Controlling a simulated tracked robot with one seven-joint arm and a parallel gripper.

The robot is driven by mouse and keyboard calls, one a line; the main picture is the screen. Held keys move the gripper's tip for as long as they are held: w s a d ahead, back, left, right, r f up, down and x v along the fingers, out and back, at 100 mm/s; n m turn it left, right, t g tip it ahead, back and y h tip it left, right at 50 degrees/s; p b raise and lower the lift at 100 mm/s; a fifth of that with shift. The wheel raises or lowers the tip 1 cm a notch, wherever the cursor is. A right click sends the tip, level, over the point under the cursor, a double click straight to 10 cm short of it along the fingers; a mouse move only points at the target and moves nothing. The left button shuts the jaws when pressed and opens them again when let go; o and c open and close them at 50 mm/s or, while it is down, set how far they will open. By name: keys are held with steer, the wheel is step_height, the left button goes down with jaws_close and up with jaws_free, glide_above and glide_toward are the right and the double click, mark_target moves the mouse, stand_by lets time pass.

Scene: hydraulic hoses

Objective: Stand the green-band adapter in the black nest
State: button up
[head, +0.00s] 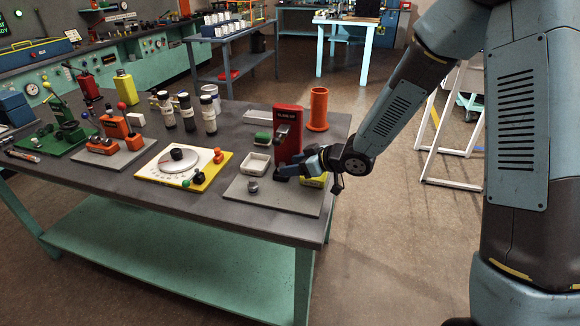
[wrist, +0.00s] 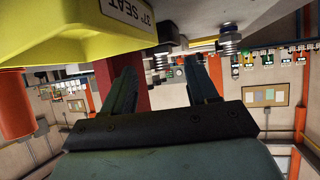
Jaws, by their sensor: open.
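My gripper (head: 290,170) is at the front of the red clamp press (head: 289,128), above the grey board's right side. In the wrist view its two fingers (wrist: 160,78) stand apart with nothing held between them. A yellow block (wrist: 70,28) labelled "37° SEAT" is close beside them, and metal fittings (wrist: 230,42) show at the top. A small grey fitting (head: 252,186) stands on the grey board, left of the gripper. I cannot make out a green band on any fitting. A black round piece (head: 176,154), possibly the black nest, sits on the white disc.
The yellow-edged plate (head: 149,176) with the disc lies left of the grey board (head: 272,196). A white tray (head: 258,163) stands close left of the press. An orange cylinder (head: 318,108) stands behind it, and dark bottles (head: 187,112) stand farther left.

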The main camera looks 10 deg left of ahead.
steer(key=v, duration=1.1)
steer(key=shift+d, duration=0.35)
steer(key=shift+s, duration=0.1)
steer(key=d+r+m+t+h, duration=0.3)
steer(key=d+r+m+h, duration=0.15)
steer(key=d+r, duration=0.4)
steer(key=d+r+m+t+h, duration=0.3)
steer(key=d+r+h, duration=0.25)
steer(key=d, duration=0.55)
steer(key=s+d+r+m+g, duration=0.1)
steer(key=s+d+m, duration=0.1)
steer(key=s, duration=0.5)
steer(key=s+d+r+m+g+h, duration=0.1)
steer(key=s+d+r+m+g, duration=0.1)
steer(key=s, duration=0.5)
steer(key=s+d+r+m+g, duration=0.1)
steer(key=s+d+m, duration=0.1)
steer(key=s, duration=0.5)
steer(key=shift+s+d+r+g, duration=0.2)
steer(key=shift+d+r+g, duration=0.05)
steer(key=shift+r+g, duration=0.1)
